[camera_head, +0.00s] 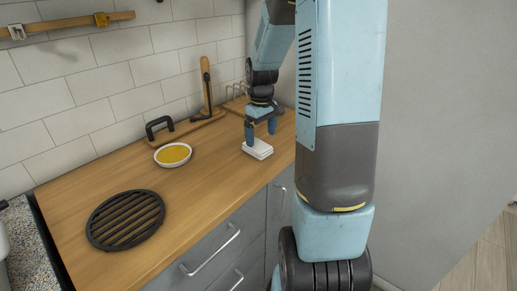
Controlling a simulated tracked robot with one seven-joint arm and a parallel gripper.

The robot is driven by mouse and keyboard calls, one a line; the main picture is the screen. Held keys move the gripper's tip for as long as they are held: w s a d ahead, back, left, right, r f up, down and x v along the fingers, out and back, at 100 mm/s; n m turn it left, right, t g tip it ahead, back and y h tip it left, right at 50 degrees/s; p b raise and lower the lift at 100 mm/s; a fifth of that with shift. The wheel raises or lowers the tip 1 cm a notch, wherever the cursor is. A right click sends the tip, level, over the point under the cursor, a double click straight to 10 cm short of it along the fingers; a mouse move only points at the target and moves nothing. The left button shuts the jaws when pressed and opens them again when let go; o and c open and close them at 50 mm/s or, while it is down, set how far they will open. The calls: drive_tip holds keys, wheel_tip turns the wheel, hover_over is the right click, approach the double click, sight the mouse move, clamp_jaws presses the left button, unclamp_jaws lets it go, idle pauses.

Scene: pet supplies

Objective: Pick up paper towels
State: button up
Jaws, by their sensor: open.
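A small white folded stack that looks like the paper towels (258,150) lies flat on the wooden counter, near its front edge toward the right. My gripper (260,134) hangs pointing down just above the stack. Its two blue fingers are apart, one on the left and one on the right. I see nothing held between them. Whether a fingertip touches the stack is too small to tell.
A white bowl with yellow contents (173,154), a black-handled item (159,128) and an upright wooden-handled tool (206,85) stand near the tiled wall. A wire rack (238,90) is behind my gripper. A round black grate (125,219) lies at left. The counter (205,188) is clear between.

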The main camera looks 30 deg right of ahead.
sight(261, 146)
drive_tip(key=shift+f, duration=2.55)
drive_tip(key=shift+c, duration=0.5)
drive_tip(key=c, duration=1)
drive_tip(key=shift+r, duration=0.1)
